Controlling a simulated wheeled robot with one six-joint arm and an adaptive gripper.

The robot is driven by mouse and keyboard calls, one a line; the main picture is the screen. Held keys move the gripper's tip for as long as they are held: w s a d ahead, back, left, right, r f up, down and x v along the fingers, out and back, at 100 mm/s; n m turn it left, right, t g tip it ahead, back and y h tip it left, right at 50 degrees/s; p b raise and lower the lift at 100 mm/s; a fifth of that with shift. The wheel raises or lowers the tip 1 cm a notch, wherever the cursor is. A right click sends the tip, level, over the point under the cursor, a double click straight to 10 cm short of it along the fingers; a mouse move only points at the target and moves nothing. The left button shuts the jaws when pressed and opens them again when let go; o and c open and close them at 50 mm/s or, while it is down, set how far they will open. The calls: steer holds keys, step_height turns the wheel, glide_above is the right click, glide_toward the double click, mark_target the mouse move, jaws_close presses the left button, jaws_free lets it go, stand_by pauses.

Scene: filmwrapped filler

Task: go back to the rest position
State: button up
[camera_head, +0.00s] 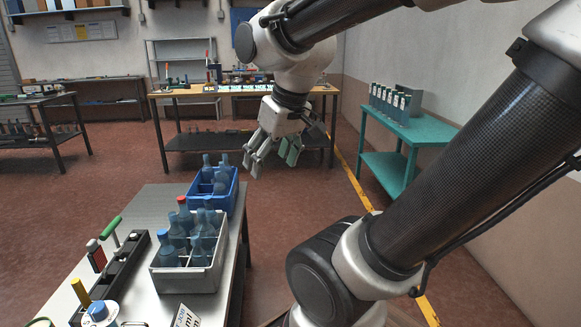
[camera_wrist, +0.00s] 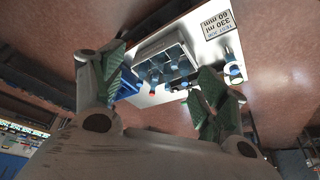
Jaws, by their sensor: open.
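My gripper (camera_head: 272,155) hangs in the air, pointing down, to the right of the near metal table (camera_head: 160,205) and above the floor. Its fingers are spread and nothing is between them. In the wrist view my gripper (camera_wrist: 160,95) also shows open, with green finger pads. Behind the fingers, the wrist view shows the grey crate (camera_wrist: 150,48) with bottles on the table, apart from my gripper.
On the near table stand a grey crate (camera_head: 190,281) and a blue crate (camera_head: 233,195), both holding bottles. A black rail fixture (camera_head: 118,272) lies at left. A teal table (camera_head: 420,128) with several bottles stands right. A wooden workbench (camera_head: 200,91) is behind.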

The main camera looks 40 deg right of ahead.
steer(key=shift+m, duration=0.3)
steer(key=s, duration=0.3)
steer(key=s+d, duration=0.1)
steer(key=s, duration=0.1)
steer(key=shift+f, duration=0.3)
stand_by(2.4)
